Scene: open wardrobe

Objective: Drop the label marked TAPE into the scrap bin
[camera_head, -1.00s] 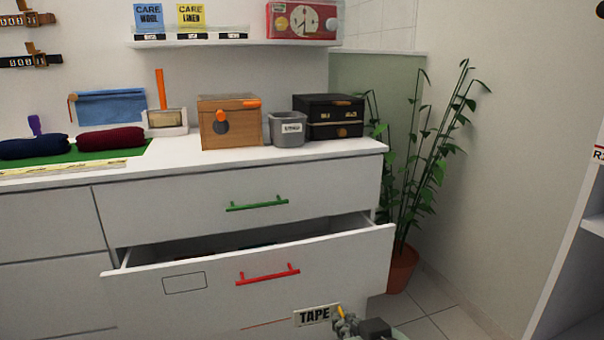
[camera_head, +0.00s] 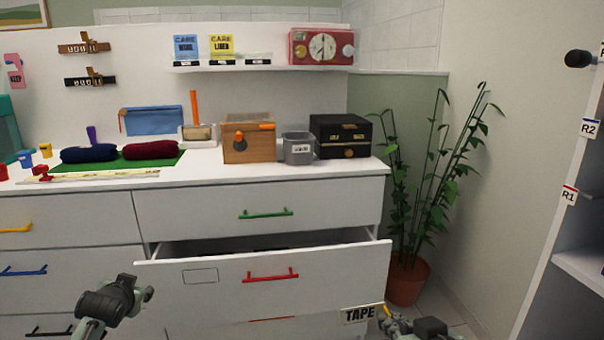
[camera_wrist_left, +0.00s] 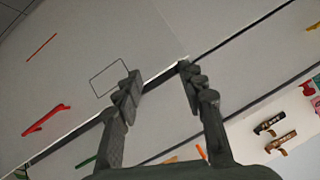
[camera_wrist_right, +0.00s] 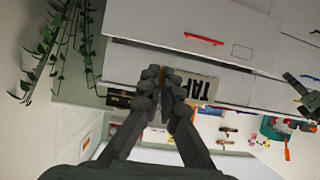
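The label marked TAPE (camera_head: 358,314) is a white plate with black letters, at the bottom of the head view, in front of the open drawer. My right gripper (camera_head: 386,314) is at its right end. In the right wrist view my fingers (camera_wrist_right: 164,80) are closed together on the label's end (camera_wrist_right: 200,86). The scrap bin appears to be the small grey open-topped bin (camera_head: 298,150) on the dresser top; its tag is too small to read surely. The label is well below it. My left gripper (camera_head: 140,292) is empty, its fingers apart in the left wrist view (camera_wrist_left: 162,78).
The drawer with the red handle (camera_head: 272,276) stands pulled out below the bin. A wooden box (camera_head: 248,146) and a black box (camera_head: 341,138) flank the bin. A potted plant (camera_head: 408,280) stands right of the dresser, near a shelf unit (camera_head: 580,235).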

